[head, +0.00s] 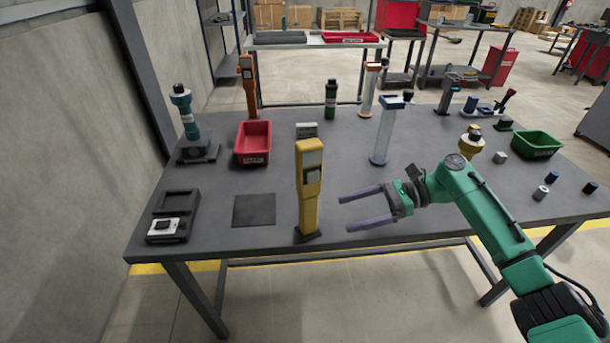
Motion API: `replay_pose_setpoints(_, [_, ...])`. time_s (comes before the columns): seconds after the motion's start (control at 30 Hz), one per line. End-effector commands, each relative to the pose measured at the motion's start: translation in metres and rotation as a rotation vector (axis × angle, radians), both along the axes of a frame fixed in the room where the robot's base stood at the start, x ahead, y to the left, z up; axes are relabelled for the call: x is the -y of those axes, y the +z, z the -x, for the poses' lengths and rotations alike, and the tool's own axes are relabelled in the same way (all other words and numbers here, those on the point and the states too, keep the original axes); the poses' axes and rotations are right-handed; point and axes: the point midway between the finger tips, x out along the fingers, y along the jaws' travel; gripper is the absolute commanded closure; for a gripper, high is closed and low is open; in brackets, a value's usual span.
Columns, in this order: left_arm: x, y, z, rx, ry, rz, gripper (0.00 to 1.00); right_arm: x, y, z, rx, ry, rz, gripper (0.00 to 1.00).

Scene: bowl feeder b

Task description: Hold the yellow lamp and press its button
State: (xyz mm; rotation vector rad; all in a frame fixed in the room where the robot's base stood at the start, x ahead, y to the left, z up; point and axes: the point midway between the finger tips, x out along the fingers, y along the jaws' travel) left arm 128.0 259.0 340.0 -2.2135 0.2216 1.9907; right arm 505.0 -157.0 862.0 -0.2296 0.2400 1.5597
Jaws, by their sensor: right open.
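The yellow lamp (308,205) stands upright near the front edge of the grey table, on a small dark base. A pale panel shows near its top, with a dark grey, button-like piece (312,176) below it on the face toward me. My right gripper (346,213) is open and empty. Its two fingers point left at the lamp's lower half, with a small gap between fingertips and lamp. I cannot tell whether they are level with it in depth. My left gripper is not in view.
A dark square mat (254,210) lies left of the lamp. A red bin (253,143) and a clear-bodied column (383,135) stand behind. A black tray and white-topped box (166,229) sit at left. A green bin (536,144) and small cylinders are at right.

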Motion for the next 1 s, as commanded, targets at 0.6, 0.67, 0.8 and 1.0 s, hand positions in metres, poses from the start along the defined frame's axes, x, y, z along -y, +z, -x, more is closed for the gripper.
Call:
replay_pose_setpoints(0.6, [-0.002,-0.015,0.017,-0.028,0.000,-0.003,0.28,-0.084,-0.021,0.001,-0.003,0.000,-0.001,0.08])
replay_pose_setpoints(0.67, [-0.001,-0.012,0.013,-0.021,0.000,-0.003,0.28,-0.090,-0.024,0.000,-0.001,0.000,-0.002,0.08])
replay_pose_setpoints(0.8, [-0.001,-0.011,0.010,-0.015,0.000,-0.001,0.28,-0.096,-0.029,0.000,0.000,0.000,0.001,0.08])
replay_pose_setpoints(1.0, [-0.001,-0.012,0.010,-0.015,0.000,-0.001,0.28,-0.096,-0.030,0.000,0.000,-0.001,0.001,0.08])
